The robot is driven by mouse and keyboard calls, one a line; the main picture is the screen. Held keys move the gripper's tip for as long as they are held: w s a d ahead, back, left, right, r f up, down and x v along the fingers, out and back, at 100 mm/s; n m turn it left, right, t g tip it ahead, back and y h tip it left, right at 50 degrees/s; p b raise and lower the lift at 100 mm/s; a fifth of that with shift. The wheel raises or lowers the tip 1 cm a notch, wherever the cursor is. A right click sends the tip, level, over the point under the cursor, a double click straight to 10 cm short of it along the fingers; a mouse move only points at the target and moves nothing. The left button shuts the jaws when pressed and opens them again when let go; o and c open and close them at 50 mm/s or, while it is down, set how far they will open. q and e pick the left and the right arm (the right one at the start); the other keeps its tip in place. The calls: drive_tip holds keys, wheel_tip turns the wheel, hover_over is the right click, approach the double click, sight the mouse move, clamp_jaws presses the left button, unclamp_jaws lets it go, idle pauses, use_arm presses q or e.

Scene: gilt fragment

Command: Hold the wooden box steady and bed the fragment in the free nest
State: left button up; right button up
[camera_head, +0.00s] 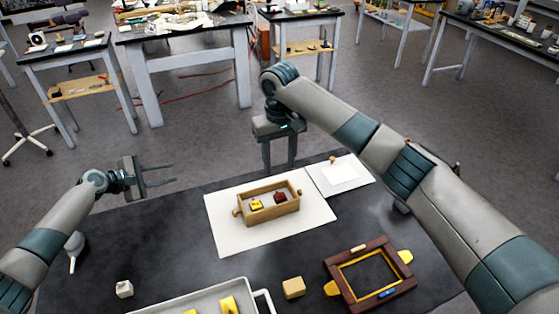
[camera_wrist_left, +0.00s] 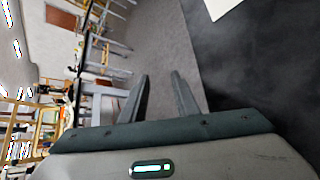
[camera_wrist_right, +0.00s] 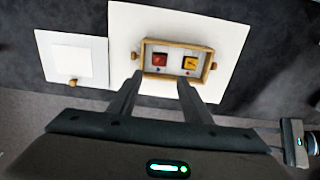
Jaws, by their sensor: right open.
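The wooden box (camera_head: 285,216) sits on a white sheet on the dark table, with a round knob at each end. I cannot tell which nest is free. A yellow piece (camera_head: 228,304) lies in the tray at the bottom edge. My right gripper (camera_head: 279,165) is open and empty above the box's far side. My left gripper (camera_head: 172,174) is open and empty, left of the box.
A white pad (camera_head: 340,174) with a small tan knob lies right of the box. A brown frame (camera_head: 348,292) with yellow tabs, a tan block (camera_head: 293,288), a white cube (camera_head: 124,289) and the tray (camera_head: 180,302) are nearer. Bare table lies left of the sheet.

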use_arm(q)
drive_tip(key=shift+w+a, duration=0.2)
drive_tip(key=shift+a, duration=0.55)
